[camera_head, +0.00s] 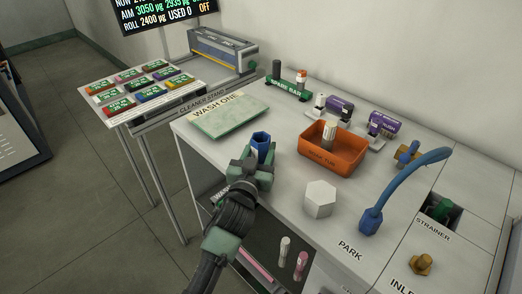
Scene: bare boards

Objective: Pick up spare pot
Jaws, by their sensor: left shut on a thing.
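My left gripper (258,157) is near the front left edge of the white counter, shut on a blue hexagonal pot (261,139). The pot stands upright in the jaws with its open top showing. Its lower part is hidden by the jaws, so I cannot tell whether it touches the counter. A green rack labelled SPARE BAR (287,86) stands at the back of the counter. It bears a dark cylinder (276,70) and a white and orange piece (301,77). My right gripper is out of view.
A WASH ONE board (228,117) lies left of the gripper. An orange tub (332,155) holding a pale cylinder, a white hexagonal block (320,199) and a blue curved hose (401,178) stand to the right. A sample board (147,91) is at left.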

